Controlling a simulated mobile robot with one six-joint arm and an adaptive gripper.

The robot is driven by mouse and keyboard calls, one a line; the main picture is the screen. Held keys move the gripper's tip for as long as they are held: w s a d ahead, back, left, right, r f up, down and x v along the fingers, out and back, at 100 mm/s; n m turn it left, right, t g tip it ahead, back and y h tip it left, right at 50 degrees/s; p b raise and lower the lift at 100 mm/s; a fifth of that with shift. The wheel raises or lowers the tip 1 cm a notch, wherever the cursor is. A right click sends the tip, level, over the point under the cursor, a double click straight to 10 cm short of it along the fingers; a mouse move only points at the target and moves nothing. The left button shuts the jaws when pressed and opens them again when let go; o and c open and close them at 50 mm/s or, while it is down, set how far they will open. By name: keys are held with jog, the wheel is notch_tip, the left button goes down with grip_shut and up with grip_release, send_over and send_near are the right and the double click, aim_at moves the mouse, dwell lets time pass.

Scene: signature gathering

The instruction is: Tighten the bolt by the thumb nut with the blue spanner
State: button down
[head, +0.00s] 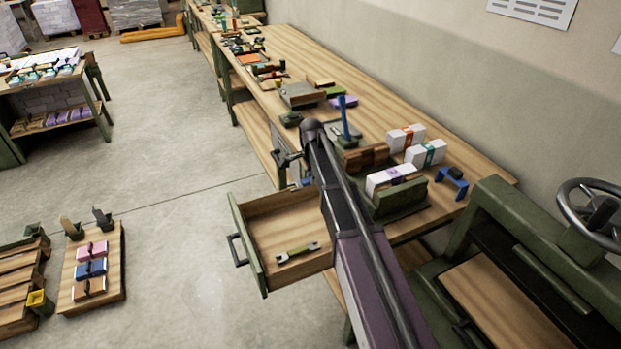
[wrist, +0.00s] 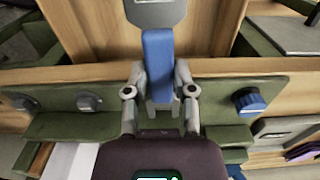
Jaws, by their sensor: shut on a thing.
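My gripper (wrist: 160,82) is shut on the blue spanner (wrist: 158,55) in the wrist view, one grey finger on each side of its blue shaft. A broad grey part (wrist: 156,10) shows at the far end of the shaft, cut by the top edge. Beyond the fingers runs a green bar with a blue knob (wrist: 248,102) at right and a grey knob (wrist: 88,102) at left. I cannot tell which is the thumb nut; the bolt is not clear. In the head view my arm reaches over the bench and the gripper's hold is not clear.
The bench (head: 290,50) holds white blocks (head: 405,137), a green fixture (head: 402,197), a blue clamp-like piece (head: 452,183) and an upright blue handle (head: 346,120). A green machine with a handwheel (head: 590,205) stands at right.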

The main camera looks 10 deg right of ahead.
jog(key=shift+r+p, duration=1.65)
jog(key=shift+r, duration=0.2)
jog(key=shift+s+f, duration=0.1)
jog(key=shift+s, duration=0.05)
